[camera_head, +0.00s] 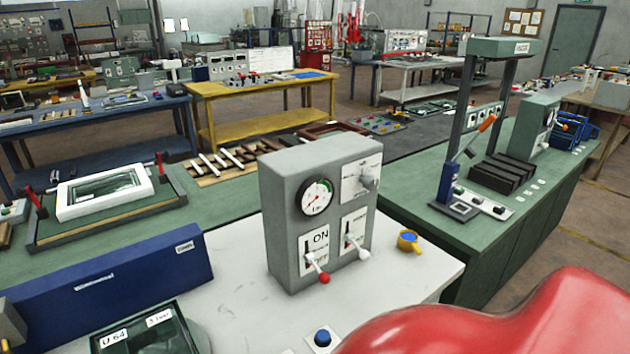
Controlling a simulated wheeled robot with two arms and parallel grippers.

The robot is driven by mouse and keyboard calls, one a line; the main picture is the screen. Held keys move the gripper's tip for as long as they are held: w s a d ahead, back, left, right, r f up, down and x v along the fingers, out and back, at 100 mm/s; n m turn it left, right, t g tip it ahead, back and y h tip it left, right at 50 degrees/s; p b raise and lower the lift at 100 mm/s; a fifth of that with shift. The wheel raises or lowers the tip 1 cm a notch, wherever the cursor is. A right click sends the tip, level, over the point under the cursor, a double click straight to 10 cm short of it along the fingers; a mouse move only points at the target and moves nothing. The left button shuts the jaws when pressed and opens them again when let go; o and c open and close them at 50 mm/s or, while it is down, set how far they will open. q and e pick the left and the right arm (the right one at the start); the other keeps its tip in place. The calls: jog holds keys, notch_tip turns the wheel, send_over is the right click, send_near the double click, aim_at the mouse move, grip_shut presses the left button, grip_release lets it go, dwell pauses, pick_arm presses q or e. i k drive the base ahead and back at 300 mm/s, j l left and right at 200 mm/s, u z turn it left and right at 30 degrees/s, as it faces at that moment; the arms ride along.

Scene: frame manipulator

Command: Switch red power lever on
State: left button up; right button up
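A grey control box (277,225) stands upright on a white tabletop in the middle of the head view. The red power lever (324,277) is on the lower left of its front, on a white plate marked ON at the top. The lever angles down and out, with its red knob below the ON mark. A similar white-knobbed lever (363,254) is on the plate to its right and also angles down. Above are a round gauge (317,197) and a grey knob or switch (369,179). Neither gripper shows.
On the white tabletop (235,285), a blue button (322,338) is in front of the box and a small yellow cup-like object (408,241) is to its right. A blue case (110,287) stands at left. The tabletop's front right is hidden.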

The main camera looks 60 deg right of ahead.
aim_at(324, 278)
jog(key=l+z, duration=0.15)
jog(key=z, duration=1.5)
